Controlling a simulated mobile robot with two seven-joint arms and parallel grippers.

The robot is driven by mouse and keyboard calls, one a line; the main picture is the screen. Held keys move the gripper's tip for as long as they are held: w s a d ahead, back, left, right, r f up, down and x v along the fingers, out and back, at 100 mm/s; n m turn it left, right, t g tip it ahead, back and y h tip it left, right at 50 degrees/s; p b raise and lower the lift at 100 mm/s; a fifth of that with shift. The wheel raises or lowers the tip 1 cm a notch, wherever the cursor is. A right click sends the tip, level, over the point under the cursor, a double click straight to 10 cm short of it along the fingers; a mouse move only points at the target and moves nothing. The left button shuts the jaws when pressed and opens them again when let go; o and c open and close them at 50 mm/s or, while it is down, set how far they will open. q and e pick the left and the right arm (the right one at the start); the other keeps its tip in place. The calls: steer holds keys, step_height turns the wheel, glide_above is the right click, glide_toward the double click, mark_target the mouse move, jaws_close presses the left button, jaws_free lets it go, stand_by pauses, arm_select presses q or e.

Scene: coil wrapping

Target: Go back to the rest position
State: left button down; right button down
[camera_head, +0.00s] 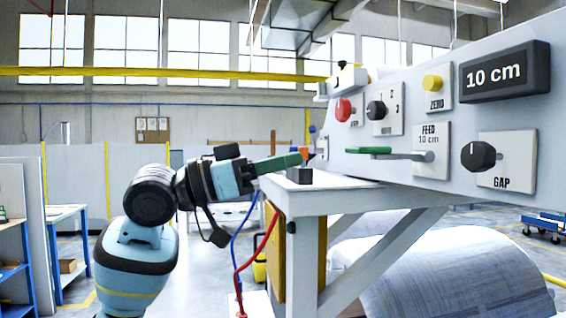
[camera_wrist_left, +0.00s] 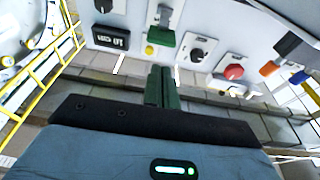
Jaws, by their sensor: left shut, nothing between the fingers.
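My left gripper (camera_head: 278,163) reaches in from the left in the head view, its green fingers together and empty. It points toward the control panel (camera_head: 463,112) and is apart from it. In the left wrist view the gripper (camera_wrist_left: 162,72) shows its two green fingers side by side below the panel (camera_wrist_left: 130,20). The green-handled feed lever (camera_head: 368,150) sticks out to the left from the panel; it also shows in the left wrist view (camera_wrist_left: 161,38). My right gripper is in neither view.
The panel carries a red knob (camera_head: 343,110), a yellow button (camera_head: 432,83), a black gap knob (camera_head: 478,156) and a "10 cm" display (camera_head: 504,72). A white table frame (camera_head: 306,208) stands below, with a large coil (camera_head: 450,275) behind it. Blue shelves (camera_head: 68,240) stand at the left.

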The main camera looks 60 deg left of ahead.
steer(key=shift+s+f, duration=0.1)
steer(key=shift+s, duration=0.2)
